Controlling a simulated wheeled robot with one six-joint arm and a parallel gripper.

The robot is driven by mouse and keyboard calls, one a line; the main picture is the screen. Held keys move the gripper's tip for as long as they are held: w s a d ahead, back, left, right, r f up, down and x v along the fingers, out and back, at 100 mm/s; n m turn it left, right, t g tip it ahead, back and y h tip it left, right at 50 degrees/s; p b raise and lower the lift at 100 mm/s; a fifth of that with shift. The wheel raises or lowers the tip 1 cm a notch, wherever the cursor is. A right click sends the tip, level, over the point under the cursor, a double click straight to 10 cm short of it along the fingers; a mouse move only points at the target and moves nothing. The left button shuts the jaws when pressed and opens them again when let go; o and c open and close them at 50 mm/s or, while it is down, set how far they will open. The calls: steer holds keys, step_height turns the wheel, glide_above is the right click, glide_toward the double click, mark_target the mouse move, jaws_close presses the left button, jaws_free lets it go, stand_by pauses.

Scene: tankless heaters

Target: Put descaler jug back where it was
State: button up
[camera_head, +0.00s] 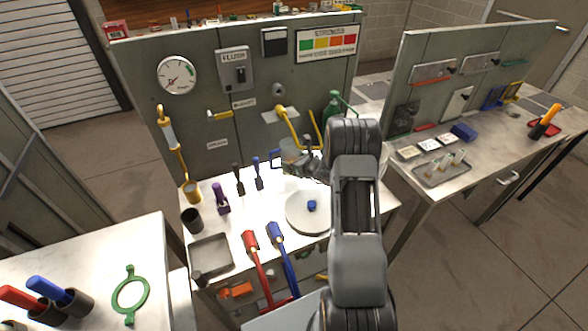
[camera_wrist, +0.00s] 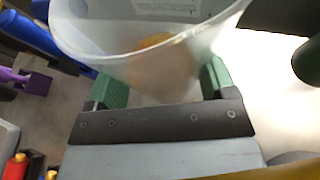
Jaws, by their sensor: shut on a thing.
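The descaler jug (camera_wrist: 150,40) is a translucent, cloudy container with faint print on its far wall and something orange-yellow showing through it. My gripper (camera_wrist: 164,85) has its green finger pads on either side of the jug and is shut on it. In the head view, the pale jug (camera_head: 289,153) is partly visible in front of the grey panel, at the back of the middle bench. My gripper (camera_head: 304,163) is beside it there, and my arm hides part of the area. Whether the jug touches the bench cannot be told.
A round white plate (camera_head: 296,222) with a blue piece (camera_head: 312,205) lies in front. A yellow pipe (camera_head: 288,124) and green bottle (camera_head: 332,106) are close behind. Blue and black upright tools (camera_head: 258,173) stand to the left. A grey tray (camera_head: 210,254) is front left.

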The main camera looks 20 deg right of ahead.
steer(key=shift+f, duration=1.75)
steer(key=shift+f, duration=0.2)
steer(key=o, duration=1.1)
